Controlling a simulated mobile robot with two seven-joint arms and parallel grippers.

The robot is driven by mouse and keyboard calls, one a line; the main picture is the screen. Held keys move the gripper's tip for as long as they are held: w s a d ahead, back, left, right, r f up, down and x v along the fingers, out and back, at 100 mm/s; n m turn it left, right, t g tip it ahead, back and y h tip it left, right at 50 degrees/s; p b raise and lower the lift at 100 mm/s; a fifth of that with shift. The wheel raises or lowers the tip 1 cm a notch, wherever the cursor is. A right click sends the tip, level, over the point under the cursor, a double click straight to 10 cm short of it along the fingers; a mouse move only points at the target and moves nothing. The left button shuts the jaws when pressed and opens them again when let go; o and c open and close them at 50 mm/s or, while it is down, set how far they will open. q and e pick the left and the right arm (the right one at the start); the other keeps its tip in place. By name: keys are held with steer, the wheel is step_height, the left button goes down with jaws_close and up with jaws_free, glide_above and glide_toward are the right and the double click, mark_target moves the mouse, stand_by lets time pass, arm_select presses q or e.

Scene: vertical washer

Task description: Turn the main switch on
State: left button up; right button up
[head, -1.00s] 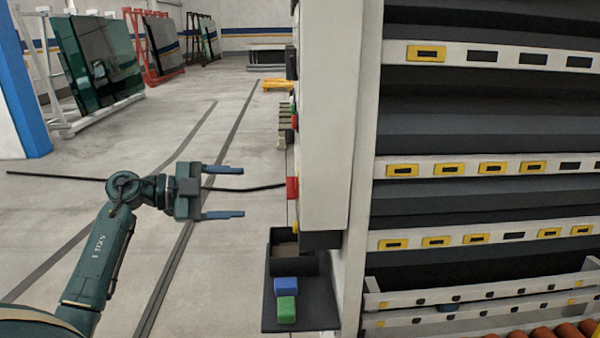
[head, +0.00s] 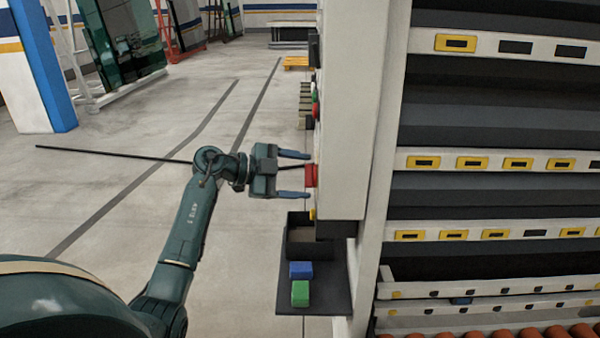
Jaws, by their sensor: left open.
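A red switch (head: 311,176) sticks out from the left side of the tall grey machine cabinet (head: 347,110); I take it to be the main switch. My left gripper (head: 294,174) is open, with its two blue fingertips pointing right at the switch. The fingertips lie just above and below the switch's left edge in the picture; I cannot tell whether they touch it. Which position the switch is in cannot be made out. My right gripper is not in view.
Smaller green and red buttons (head: 315,110) sit higher on the cabinet side. Below the switch, a dark shelf (head: 322,300) carries a blue block (head: 301,270) and a green block (head: 300,293). Open floor (head: 110,200) lies left of my arm.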

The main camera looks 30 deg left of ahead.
arm_select(q)
steer(key=shift+w+d+f, duration=0.1)
steer(key=shift+w+d, duration=0.05)
steer(key=shift+w, duration=0.05)
steer(key=shift+c, duration=0.6)
steer(key=c, duration=0.8)
steer(key=shift+c, duration=0.4)
